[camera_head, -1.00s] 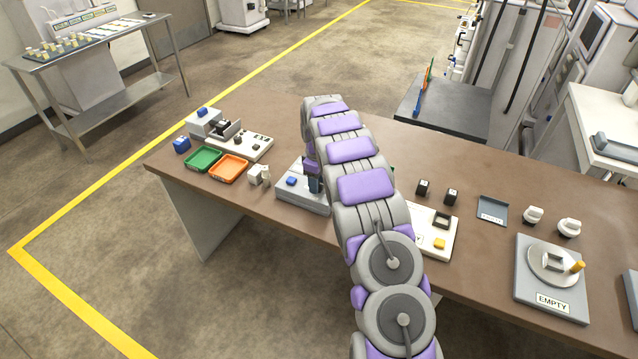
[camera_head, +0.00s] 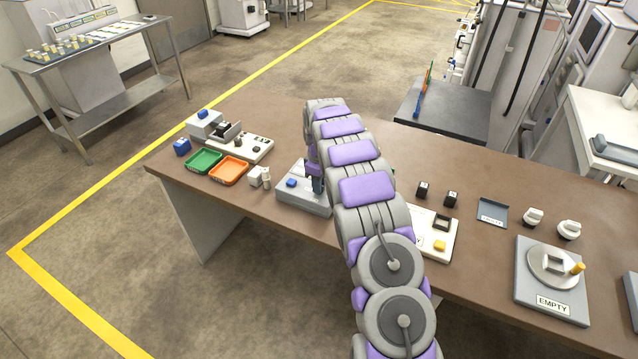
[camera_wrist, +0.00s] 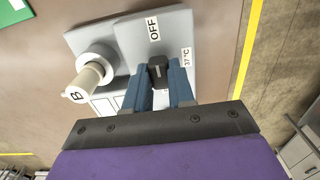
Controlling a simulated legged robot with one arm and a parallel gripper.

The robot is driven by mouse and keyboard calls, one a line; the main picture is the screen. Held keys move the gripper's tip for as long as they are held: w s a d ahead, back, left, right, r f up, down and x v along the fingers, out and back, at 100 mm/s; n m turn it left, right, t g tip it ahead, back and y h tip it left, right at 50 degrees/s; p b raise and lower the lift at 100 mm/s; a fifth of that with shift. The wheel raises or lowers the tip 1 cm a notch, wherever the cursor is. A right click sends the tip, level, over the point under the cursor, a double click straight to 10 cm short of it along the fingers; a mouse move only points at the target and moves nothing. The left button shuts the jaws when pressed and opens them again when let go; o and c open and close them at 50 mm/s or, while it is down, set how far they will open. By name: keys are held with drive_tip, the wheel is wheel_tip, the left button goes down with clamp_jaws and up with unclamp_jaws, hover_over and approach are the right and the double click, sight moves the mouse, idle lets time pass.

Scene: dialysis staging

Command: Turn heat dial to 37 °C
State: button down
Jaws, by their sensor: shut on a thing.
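The heat dial (camera_wrist: 158,70) is a small dark knob on a grey panel in the wrist view, with a pale line on its face. An OFF label (camera_wrist: 153,29) lies above it and a 37 °C label (camera_wrist: 187,57) to its right. I cannot tell exactly which mark the line points at. My gripper (camera_wrist: 161,76) has its blue fingers on both sides of the knob, shut on it. In the head view, my gripper (camera_head: 316,184) reaches down at the grey heater unit (camera_head: 306,200), and my arm hides the dial and part of the unit.
A white cylindrical piece marked B (camera_wrist: 88,82) stands close left of the dial. Green (camera_head: 203,151) and orange (camera_head: 243,168) trays lie left. A turntable marked EMPTY (camera_head: 522,280) stands at the right.

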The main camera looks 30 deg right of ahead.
drive_tip(key=shift+w+r+m+p, duration=0.1)
drive_tip(key=shift+r+m+p, duration=0.05)
drive_tip(key=shift+m+p, duration=0.2)
drive_tip(key=m+p, duration=0.2)
drive_tip(key=p, duration=0.1)
drive_tip(key=shift+r+m, duration=0.15)
drive_tip(key=shift+m, duration=0.1)
drive_tip(key=m+p, duration=0.4)
drive_tip(key=m, duration=0.1)
drive_tip(key=m+p, duration=0.3)
drive_tip(key=m, duration=0.2)
drive_tip(key=shift+w+m+p, duration=0.1)
drive_tip(key=shift+m+p, duration=1)
drive_tip(key=shift+m, duration=1.1)
drive_tip(key=c, duration=1.3)
unclamp_jaws()
drive_tip(key=o, duration=0.3)
drive_tip(key=shift+f, duration=0.25)
